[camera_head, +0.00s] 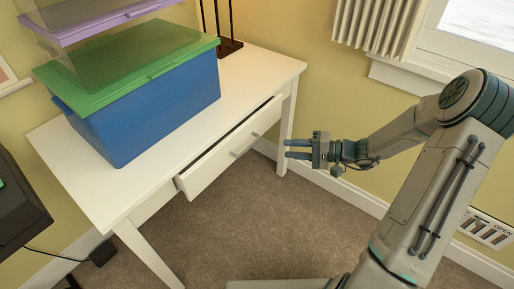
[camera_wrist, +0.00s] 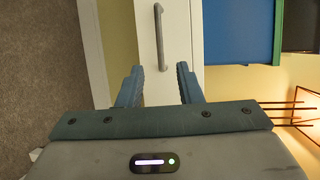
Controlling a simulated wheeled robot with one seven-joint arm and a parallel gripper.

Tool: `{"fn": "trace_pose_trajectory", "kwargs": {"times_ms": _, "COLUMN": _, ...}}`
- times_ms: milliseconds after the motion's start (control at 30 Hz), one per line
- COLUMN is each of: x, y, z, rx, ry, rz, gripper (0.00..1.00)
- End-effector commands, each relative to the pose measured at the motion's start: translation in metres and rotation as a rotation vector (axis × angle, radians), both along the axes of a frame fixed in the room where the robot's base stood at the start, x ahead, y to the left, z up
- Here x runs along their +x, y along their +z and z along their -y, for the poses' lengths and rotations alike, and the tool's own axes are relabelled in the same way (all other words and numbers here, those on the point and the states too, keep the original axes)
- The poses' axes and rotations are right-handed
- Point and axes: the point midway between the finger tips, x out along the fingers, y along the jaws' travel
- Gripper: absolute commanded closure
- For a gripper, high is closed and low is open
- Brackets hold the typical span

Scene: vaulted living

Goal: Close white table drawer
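The white table (camera_head: 140,187) stands against the wall, with its drawer (camera_head: 217,163) pulled partly out of its front. The drawer front carries a grey bar handle (camera_head: 245,144). My gripper (camera_head: 287,149) is just right of the drawer, apart from it, with its fingers pointing left. In the wrist view, my gripper (camera_wrist: 159,85) is open and empty, its two fingers spread. The white drawer front (camera_wrist: 179,30) and its handle (camera_wrist: 160,38) lie beyond the fingertips. The inside of the drawer is mostly hidden.
A blue box with a green lid (camera_head: 160,110) stands on the tabletop, with a clear purple-rimmed bin (camera_head: 100,25) on top. A black-framed object (camera_head: 228,45) stands behind. A dark object (camera_head: 18,205) is at left. Carpet (camera_head: 240,225) before the table is clear.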

Motion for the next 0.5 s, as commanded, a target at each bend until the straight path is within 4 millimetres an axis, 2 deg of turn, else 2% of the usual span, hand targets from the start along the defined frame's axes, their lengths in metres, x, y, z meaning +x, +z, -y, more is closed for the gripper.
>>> {"fn": "trace_pose_trajectory", "kwargs": {"times_ms": 300, "x": 0.016, "y": -0.015, "z": -0.066, "rx": -0.001, "ry": 0.005, "rz": -0.002, "gripper": 0.68}}
{"fn": "trace_pose_trajectory", "kwargs": {"times_ms": 500, "x": 0.025, "y": -0.020, "z": -0.096, "rx": -0.001, "ry": 0.004, "rz": -0.003, "gripper": 0.68}}
